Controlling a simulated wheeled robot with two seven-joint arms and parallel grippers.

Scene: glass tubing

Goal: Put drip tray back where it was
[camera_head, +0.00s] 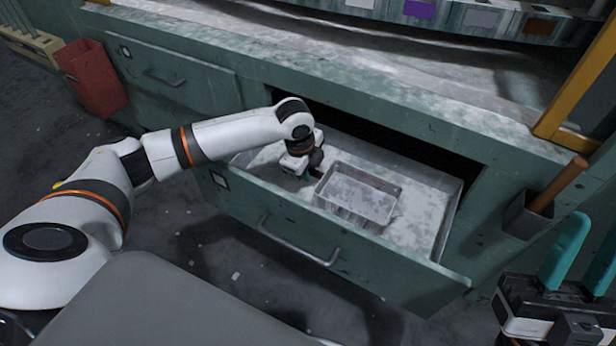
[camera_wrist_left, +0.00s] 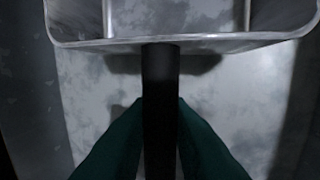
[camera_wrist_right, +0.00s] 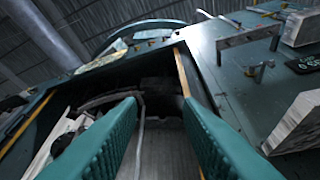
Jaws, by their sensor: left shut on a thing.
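The drip tray (camera_head: 372,192) is a small grey metal tray with raised walls, over the floor of the open drawer (camera_head: 420,208), near the drawer's middle. Its near rim also shows across the top of the left wrist view (camera_wrist_left: 190,43). My left gripper (camera_head: 316,170) reaches down into the drawer at the tray's left end. In the left wrist view its green fingers (camera_wrist_left: 159,105) are shut on the tray's dark handle (camera_wrist_left: 160,75). I cannot tell if the tray touches the drawer floor. My right gripper (camera_head: 586,252) is open and empty at the lower right.
The drawer's front has a metal handle (camera_head: 297,240). The green counter (camera_head: 330,80) overhangs the drawer's back. A small dark holder (camera_head: 528,216) with a wooden handle is on the right. A red bin (camera_head: 92,78) stands at the left. There is bare drawer floor right of the tray.

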